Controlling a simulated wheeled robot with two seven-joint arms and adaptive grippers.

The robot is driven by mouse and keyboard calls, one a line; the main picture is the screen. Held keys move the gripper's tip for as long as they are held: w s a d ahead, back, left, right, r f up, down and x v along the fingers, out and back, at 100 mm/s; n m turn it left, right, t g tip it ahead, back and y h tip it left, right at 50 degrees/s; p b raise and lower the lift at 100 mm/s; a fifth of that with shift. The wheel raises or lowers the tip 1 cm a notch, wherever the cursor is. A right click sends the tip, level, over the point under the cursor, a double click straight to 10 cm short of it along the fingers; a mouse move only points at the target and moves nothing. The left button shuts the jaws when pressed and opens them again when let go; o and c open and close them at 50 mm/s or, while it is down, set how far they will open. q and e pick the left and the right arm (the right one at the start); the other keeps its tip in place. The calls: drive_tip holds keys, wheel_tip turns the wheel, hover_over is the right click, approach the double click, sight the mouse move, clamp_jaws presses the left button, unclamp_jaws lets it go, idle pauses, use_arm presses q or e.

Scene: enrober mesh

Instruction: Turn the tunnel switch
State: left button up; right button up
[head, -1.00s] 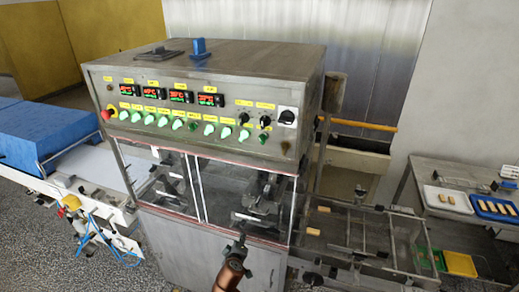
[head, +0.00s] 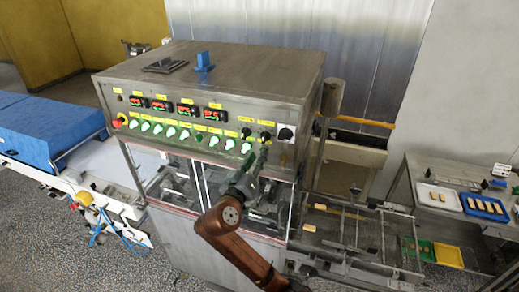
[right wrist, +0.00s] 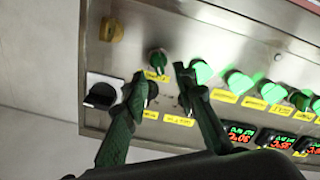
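The control panel (head: 205,128) is on the sloped front of a steel machine. My right gripper (head: 262,152) is in front of its right end, below the black knobs. In the right wrist view the panel (right wrist: 215,35) appears upside down. There my right gripper (right wrist: 160,76) is open, with its fingers apart. A dark green knob (right wrist: 157,58) shows between and just beyond the fingertips; contact cannot be told. Two black knobs (right wrist: 152,89) and a white-plated rotary switch (right wrist: 103,92) are near the fingers. The labels are too small to read, so I cannot tell which is the tunnel switch.
Lit green knobs (head: 185,135), red displays (head: 186,109) and a red emergency button (head: 118,123) fill the panel's left. Glass doors (head: 178,180) lie below. A mesh conveyor (head: 350,240) extends right, and a table (head: 430,172) with trays stands beyond it.

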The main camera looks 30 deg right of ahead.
drive_tip(key=shift+p+x, duration=0.45)
drive_tip(key=shift+x, duration=1.05)
drive_tip(key=shift+c, duration=0.2)
clamp_jaws()
